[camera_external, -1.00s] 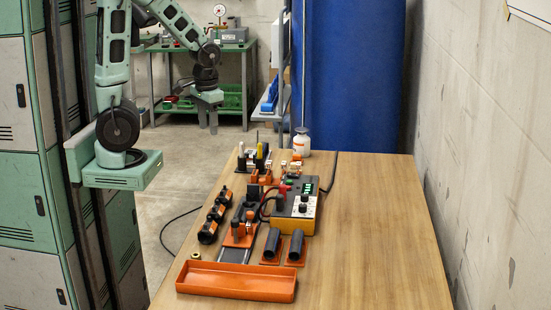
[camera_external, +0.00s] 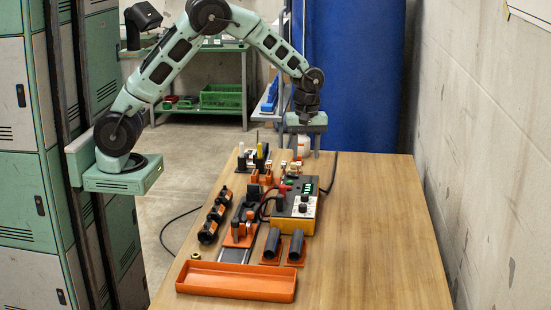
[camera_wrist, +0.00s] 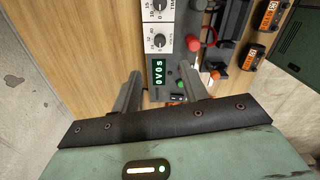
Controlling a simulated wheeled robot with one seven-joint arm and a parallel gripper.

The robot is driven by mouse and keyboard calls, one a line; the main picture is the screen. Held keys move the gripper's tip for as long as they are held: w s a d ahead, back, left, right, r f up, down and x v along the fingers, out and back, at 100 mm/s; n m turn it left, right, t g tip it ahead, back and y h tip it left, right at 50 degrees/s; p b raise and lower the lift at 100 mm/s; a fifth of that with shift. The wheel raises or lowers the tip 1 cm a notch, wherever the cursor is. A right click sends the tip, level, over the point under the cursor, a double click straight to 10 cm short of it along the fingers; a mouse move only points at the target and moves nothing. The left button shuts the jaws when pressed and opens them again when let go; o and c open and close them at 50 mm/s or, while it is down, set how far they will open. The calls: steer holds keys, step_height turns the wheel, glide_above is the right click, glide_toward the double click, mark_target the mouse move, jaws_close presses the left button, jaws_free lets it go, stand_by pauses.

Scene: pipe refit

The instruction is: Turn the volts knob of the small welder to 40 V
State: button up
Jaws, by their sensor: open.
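The small welder (camera_external: 284,224) is a dark and yellow box standing on the table, with a white panel bearing two dark round knobs. In the wrist view, one knob (camera_wrist: 158,41) lies nearer my gripper, with a small printed scale. The other knob (camera_wrist: 158,6), by a label reading TIME, is at the top edge. The green display (camera_wrist: 158,72) reads 0V 0s. My gripper (camera_external: 305,153) is open, pointing down above the table's far part, beyond the welder. In the wrist view its fingers (camera_wrist: 160,78) straddle the display end; it appears to hold nothing.
An orange tray (camera_external: 236,292) lies at the table's near edge. The table's right side (camera_external: 375,230) is clear.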

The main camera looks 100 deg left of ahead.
mark_target(305, 194)
step_height(305, 194, down, 13)
steer(key=shift+p, duration=0.55)
jaws_close()
